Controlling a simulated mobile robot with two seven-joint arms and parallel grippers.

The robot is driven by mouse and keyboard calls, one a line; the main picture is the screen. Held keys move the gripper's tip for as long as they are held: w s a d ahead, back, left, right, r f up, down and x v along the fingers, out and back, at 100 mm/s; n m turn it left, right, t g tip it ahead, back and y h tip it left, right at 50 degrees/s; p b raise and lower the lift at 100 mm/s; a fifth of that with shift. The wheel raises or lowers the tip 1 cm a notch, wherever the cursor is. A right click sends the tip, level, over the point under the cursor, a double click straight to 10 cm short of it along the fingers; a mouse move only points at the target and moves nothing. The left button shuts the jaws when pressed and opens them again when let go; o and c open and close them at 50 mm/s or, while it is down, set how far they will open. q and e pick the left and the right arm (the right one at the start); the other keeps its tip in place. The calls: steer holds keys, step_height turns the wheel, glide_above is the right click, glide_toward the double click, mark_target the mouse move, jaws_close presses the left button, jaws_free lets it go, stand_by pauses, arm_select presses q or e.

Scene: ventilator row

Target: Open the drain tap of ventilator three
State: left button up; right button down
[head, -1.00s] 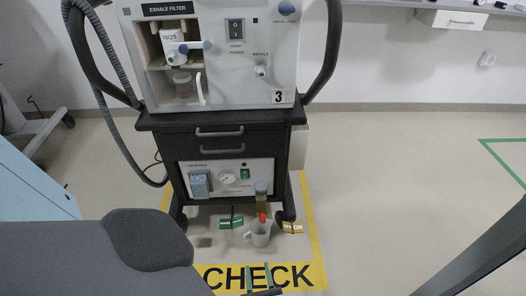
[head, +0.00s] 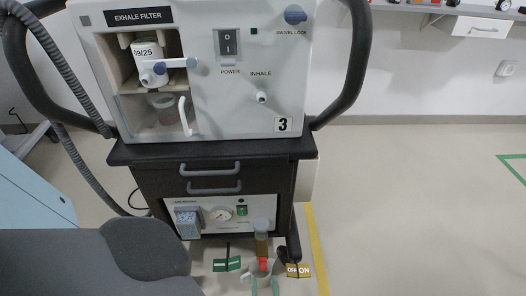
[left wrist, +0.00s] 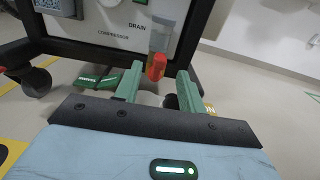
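Ventilator three (head: 200,110) stands ahead, with a "3" label on its front. Low on its compressor panel hangs a clear bowl with brownish liquid (head: 262,240). The red drain tap (head: 264,264) is at the bowl's lower end; it also shows in the left wrist view (left wrist: 156,67). My left gripper (head: 264,284) is open, its green fingers pointing at the tap. In the left wrist view (left wrist: 160,72) the tap appears between the fingertips; I see no contact. A pale jug (head: 250,268) stands below the tap, partly hidden by the fingers. My right gripper is out of view.
A green tag (head: 227,264) and a yellow OFF/ON tag (head: 298,270) sit low on either side of the jug. A grey hose (head: 50,60) hangs at the left. The floor to the right is clear.

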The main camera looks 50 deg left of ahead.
mark_target(263, 269)
arm_select(q)
steer(key=shift+b+x, duration=0.35)
steer(key=shift+x, duration=3.5)
jaws_close()
